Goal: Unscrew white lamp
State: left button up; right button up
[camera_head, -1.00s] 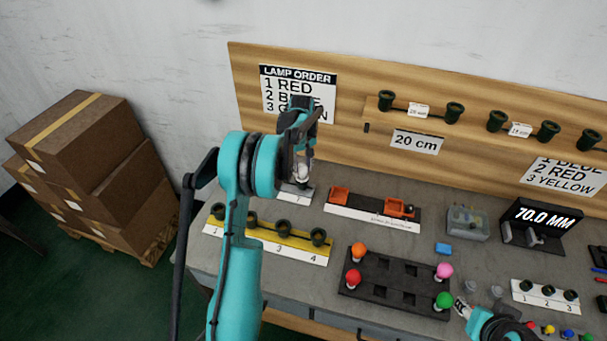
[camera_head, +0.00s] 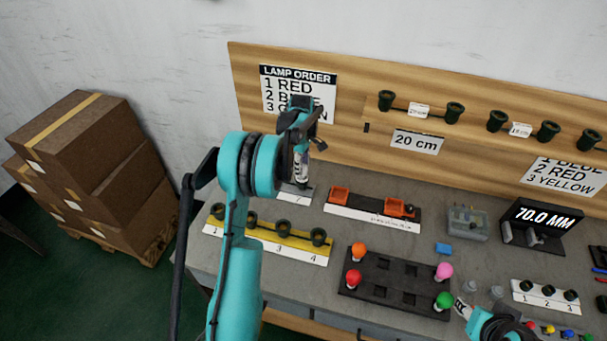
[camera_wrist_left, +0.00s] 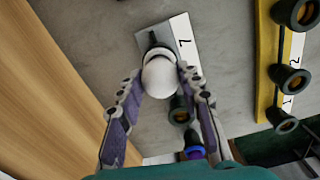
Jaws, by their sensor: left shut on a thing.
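The white lamp (camera_wrist_left: 159,77) is a round white bulb between the two fingers of my left gripper (camera_wrist_left: 157,82) in the left wrist view. The gripper is shut on it. A dark socket (camera_wrist_left: 157,48) shows right behind the bulb, on a small plate with a number label (camera_wrist_left: 185,45); I cannot tell how far the bulb is threaded in. In the head view my left gripper (camera_head: 301,172) points down over this plate (camera_head: 296,193), and the bulb is hidden by the fingers. My right gripper (camera_head: 462,306) is near a green lamp (camera_head: 444,301); its opening is unclear.
A yellow strip with several dark sockets (camera_head: 285,243) lies in front of the left gripper. A black tray (camera_head: 378,292) holds orange, red, pink and green lamps. An orange-block fixture (camera_head: 372,219) stands to the right. A wooden backboard (camera_head: 350,151) rises behind.

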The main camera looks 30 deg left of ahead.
pick_arm(q)
jog(key=shift+n, duration=1)
jog(key=n, duration=0.4)
jog(key=shift+n, duration=0.3)
jog(key=o, duration=1.1)
